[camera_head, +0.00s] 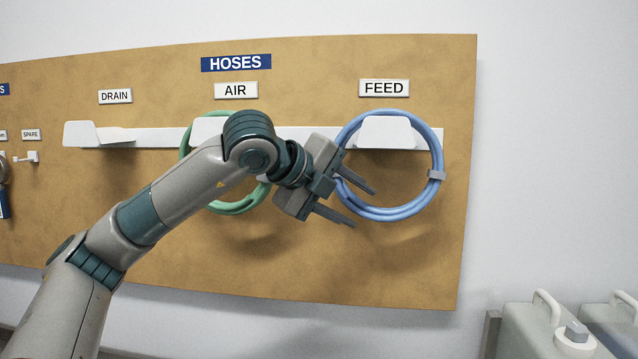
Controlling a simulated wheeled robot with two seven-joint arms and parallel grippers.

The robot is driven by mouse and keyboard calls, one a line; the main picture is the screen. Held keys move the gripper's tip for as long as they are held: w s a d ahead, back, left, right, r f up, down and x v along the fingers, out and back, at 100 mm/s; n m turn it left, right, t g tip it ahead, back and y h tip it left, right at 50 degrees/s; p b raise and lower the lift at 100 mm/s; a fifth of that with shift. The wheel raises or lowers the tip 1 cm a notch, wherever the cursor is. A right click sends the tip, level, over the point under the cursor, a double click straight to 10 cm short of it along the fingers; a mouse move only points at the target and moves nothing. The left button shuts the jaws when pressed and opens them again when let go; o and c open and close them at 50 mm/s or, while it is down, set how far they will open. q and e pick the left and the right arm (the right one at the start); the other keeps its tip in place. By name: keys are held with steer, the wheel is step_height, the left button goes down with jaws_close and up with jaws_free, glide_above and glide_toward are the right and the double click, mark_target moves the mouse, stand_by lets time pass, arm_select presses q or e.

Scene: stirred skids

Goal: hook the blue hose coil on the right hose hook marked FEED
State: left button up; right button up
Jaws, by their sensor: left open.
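The blue hose coil (435,190) hangs on the right hose hook (384,132), under the FEED label (384,88). Its top strands show just above the hook's white front plate, and the ring hangs down around the hook against the board. A grey clip sits on its right side. My left gripper (364,209) is open at the coil's lower left. One finger crosses in front of the ring and the other lies just below it; I cannot tell whether they touch it. My right gripper is not in view.
A green hose coil (238,207) hangs on the AIR hook, partly hidden by my left arm. The DRAIN hook (95,134) is empty. Grey canisters (545,330) stand at the lower right. The board (400,270) below the coils is clear.

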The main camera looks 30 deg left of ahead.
arm_select(q)
steer(key=b+v, duration=0.5)
steer(key=v, duration=1.2)
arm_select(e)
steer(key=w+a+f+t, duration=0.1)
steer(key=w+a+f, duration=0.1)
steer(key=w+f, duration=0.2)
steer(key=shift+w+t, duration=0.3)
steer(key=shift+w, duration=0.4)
arm_select(q)
steer(key=shift+s+d, duration=0.1)
steer(key=shift+s, duration=0.05)
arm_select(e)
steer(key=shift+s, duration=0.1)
